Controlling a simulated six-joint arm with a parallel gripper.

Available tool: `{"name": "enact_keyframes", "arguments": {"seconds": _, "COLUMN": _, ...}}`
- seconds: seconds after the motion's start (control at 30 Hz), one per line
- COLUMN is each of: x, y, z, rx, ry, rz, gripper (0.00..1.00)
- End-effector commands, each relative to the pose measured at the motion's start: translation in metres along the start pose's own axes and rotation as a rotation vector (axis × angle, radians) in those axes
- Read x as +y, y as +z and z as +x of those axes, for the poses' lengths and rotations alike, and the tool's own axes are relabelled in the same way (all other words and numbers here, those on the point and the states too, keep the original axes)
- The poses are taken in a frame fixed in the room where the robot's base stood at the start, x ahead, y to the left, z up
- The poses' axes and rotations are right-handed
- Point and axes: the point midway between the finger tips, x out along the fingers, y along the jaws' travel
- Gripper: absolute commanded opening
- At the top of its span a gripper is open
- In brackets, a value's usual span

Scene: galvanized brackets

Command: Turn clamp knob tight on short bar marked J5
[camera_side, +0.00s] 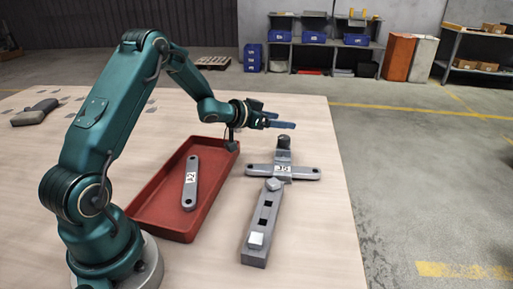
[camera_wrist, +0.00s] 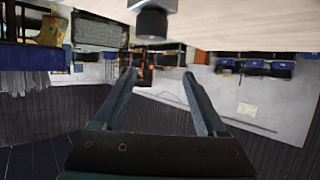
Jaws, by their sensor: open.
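The short bar marked J5 (camera_side: 307,173) lies crosswise at the far end of a grey metal fixture (camera_side: 256,232) on the table. The clamp with its dark knob (camera_side: 284,142) stands over the bar's middle, just behind the J5 label. The knob also shows at the top of the wrist view (camera_wrist: 152,24), upside down there. My gripper (camera_side: 281,120) is open and empty, with its fingers level, pointing right, above and slightly left of the knob. The fingers also show in the wrist view (camera_wrist: 158,82), with nothing between them. Whether the clamp presses on the bar cannot be told.
A red tray (camera_side: 150,216) left of the fixture holds a bar marked A2 (camera_side: 191,180). A dark hand tool (camera_side: 35,112) lies at the table's far left. The table right of the fixture is clear up to its edge. Shelves with blue bins (camera_side: 313,37) stand far behind.

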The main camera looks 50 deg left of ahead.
Motion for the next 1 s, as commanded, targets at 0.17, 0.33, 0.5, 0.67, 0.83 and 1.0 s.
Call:
{"name": "enact_keyframes", "arguments": {"seconds": 0.17, "x": -0.029, "y": -0.012, "z": -0.034, "rx": 0.003, "ry": -0.006, "rz": 0.002, "gripper": 0.74}}
{"name": "enact_keyframes", "arguments": {"seconds": 0.33, "x": -0.05, "y": -0.02, "z": -0.062, "rx": 0.004, "ry": -0.006, "rz": 0.0, "gripper": 0.74}}
{"name": "enact_keyframes", "arguments": {"seconds": 0.5, "x": -0.064, "y": -0.025, "z": -0.08, "rx": 0.002, "ry": -0.002, "rz": 0.0, "gripper": 0.74}}
{"name": "enact_keyframes", "arguments": {"seconds": 0.67, "x": -0.069, "y": -0.027, "z": -0.087, "rx": 0.0, "ry": -0.001, "rz": 0.0, "gripper": 0.74}}
{"name": "enact_keyframes", "arguments": {"seconds": 0.83, "x": -0.07, "y": -0.027, "z": -0.088, "rx": -0.001, "ry": 0.001, "rz": 0.0, "gripper": 0.74}}
{"name": "enact_keyframes", "arguments": {"seconds": 1.0, "x": -0.07, "y": -0.028, "z": -0.088, "rx": 0.0, "ry": 0.0, "rz": 0.0, "gripper": 0.74}}
